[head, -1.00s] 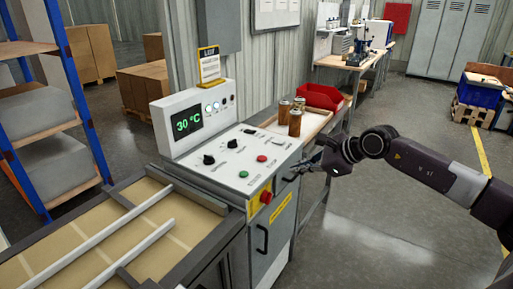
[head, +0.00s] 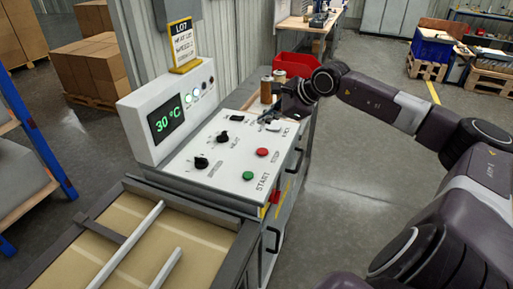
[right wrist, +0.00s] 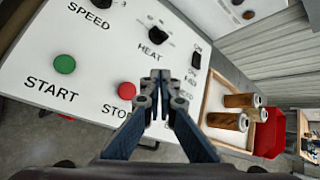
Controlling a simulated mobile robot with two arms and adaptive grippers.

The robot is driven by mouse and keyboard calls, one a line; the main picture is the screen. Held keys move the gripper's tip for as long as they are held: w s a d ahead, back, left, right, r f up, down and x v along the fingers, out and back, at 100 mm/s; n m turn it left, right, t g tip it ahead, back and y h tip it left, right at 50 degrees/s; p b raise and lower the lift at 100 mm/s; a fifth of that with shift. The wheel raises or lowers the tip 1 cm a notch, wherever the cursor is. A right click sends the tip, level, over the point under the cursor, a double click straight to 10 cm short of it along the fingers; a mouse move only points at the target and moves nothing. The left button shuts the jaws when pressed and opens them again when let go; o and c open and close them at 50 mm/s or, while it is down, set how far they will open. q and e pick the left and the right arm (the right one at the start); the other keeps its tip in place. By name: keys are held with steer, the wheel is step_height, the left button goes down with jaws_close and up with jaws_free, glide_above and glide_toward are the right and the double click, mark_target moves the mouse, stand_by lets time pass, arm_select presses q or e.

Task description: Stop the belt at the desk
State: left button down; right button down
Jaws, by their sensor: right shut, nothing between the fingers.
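The control desk (head: 205,165) has a sloped white panel with a green START button (head: 248,176) and a red STOP button (head: 262,152). In the right wrist view the STOP button (right wrist: 127,90) lies just left of the fingers, and the START button (right wrist: 64,64) is farther left. My right gripper (head: 268,122) is shut and empty, over the panel's right end, beyond the STOP button and apart from it. Its fingers also show in the right wrist view (right wrist: 160,78). The belt (head: 110,215) lies at the lower left. My left gripper is out of view.
The desk display (head: 166,124) reads 30 °C. Black SPEED (head: 201,162) and HEAT (head: 222,136) knobs sit on the panel. A red part (head: 275,197) shows on the desk front.

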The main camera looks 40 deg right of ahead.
mark_target(264, 152)
step_height(264, 152, down, 8)
steer(key=b, duration=0.5)
steer(key=shift+w, duration=0.1)
steer(key=shift+f+b, duration=0.5)
steer(key=shift+b, duration=0.15)
stand_by(0.9)
steer(key=shift+f+b, duration=0.4)
steer(key=shift+b, duration=0.2)
steer(key=shift+f+b, duration=0.5)
steer(key=shift+b, duration=0.05)
stand_by(0.5)
steer(key=shift+r, duration=0.1)
steer(key=shift+r+p, duration=0.5)
steer(key=shift+r, duration=0.3)
